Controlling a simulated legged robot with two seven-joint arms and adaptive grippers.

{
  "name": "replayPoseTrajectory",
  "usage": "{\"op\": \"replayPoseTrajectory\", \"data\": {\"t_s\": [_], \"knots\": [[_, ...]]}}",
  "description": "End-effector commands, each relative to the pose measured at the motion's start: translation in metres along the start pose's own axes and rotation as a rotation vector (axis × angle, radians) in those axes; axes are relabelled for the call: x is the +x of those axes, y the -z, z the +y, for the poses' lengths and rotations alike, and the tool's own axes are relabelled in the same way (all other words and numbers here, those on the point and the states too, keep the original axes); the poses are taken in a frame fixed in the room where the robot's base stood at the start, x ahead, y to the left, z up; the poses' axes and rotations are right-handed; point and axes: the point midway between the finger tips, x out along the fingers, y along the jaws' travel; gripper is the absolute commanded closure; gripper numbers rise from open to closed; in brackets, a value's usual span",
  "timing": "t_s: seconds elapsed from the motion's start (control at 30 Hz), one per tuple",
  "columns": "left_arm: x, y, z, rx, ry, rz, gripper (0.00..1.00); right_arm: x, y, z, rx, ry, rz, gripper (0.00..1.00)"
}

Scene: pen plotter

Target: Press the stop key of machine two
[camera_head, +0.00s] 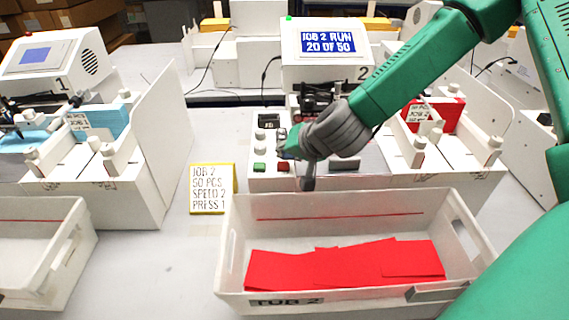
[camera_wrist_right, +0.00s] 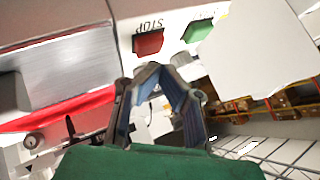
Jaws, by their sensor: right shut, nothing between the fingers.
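Machine two (camera_head: 325,70) stands at the centre back, its blue screen reading "JOB 2 RUN 20 OF 50". Its red stop key (camera_head: 284,167) is on the front panel, right of a green key (camera_head: 260,167). The stop key, labelled STOP, also shows in the wrist view (camera_wrist_right: 149,43), with the green key (camera_wrist_right: 198,31) beside it. My right gripper (camera_head: 308,183) is shut and empty, fingertips pointing down just right of the stop key. In the wrist view its fingertips (camera_wrist_right: 158,74) are just below the stop key, apparently apart from it. My left gripper is out of view.
A white tub (camera_head: 235,220) labelled TUB 2 with red sheets (camera_head: 345,265) stands in front of machine two. A yellow-edged card (camera_head: 213,188) reads "JOB 2 50 PCS SPEED 2 PRESS 1". Machine one (camera_head: 50,65) and another tub (camera_head: 70,255) are at left.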

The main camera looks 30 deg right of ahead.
Motion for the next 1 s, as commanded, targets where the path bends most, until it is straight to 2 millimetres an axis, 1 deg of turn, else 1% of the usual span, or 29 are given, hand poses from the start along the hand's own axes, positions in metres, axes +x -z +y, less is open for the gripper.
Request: {"op": "replayPoseTrajectory", "data": {"t_s": [0.17, 0.5, 1.0], "knots": [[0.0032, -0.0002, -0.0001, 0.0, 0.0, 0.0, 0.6, 0.003, -0.0064, -0.0004, -0.002, -0.001, -0.001, 1.0], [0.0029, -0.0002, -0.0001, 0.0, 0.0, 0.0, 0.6, 0.0031, -0.0049, 0.0014, 0.0, 0.001, -0.001, 1.0], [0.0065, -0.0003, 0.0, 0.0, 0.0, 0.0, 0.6, 0.007, -0.0087, 0.0031, -0.002, 0.0, -0.001, 1.0]]}}
